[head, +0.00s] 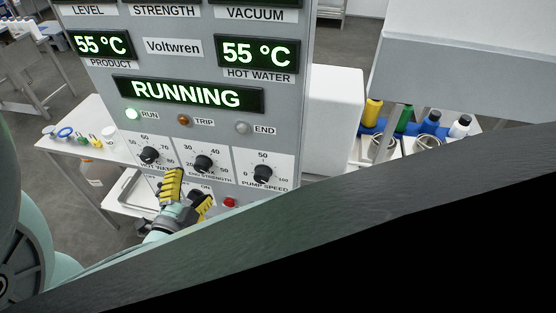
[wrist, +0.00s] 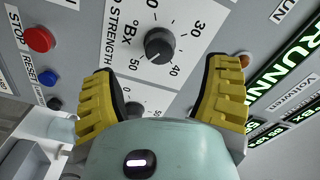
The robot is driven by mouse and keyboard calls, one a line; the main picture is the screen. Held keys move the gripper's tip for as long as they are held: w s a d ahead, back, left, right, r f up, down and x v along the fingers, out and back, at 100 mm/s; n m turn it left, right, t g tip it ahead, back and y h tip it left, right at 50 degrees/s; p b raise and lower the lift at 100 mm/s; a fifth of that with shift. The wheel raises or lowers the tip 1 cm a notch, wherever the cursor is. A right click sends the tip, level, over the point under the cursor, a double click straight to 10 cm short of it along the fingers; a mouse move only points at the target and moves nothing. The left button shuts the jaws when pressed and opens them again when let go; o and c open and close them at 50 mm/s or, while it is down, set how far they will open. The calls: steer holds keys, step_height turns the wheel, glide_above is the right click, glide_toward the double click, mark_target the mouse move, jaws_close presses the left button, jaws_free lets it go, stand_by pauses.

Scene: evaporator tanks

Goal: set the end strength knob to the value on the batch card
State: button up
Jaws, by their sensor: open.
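The end strength knob (head: 203,163) is a black round knob on the grey control panel, in the middle of a row of three dials. In the wrist view the same knob (wrist: 159,43) shows against its white scale with 30, 40 and 50 printed around it in °Bx. My gripper (head: 188,184) has yellow ribbed fingers and is just below the knob in the head view. In the wrist view my gripper (wrist: 165,70) is open, its fingertips spread either side below the knob, apart from it. I cannot make out a batch card.
The hot water knob (head: 148,155) and pump speed knob (head: 263,173) flank the middle dial. A red stop button (wrist: 40,39) and blue reset button (wrist: 54,103) sit nearby. The display (head: 187,94) reads RUNNING, with the green run lamp (head: 131,114) lit. Side tables hold bottles.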

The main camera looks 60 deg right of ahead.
mark_target(200, 169)
steer(key=x, duration=0.6)
steer(key=shift+d, duration=0.3)
steer(key=shift+c, duration=0.2)
steer(key=shift+w+a, duration=0.1)
steer(key=c, duration=1.2)
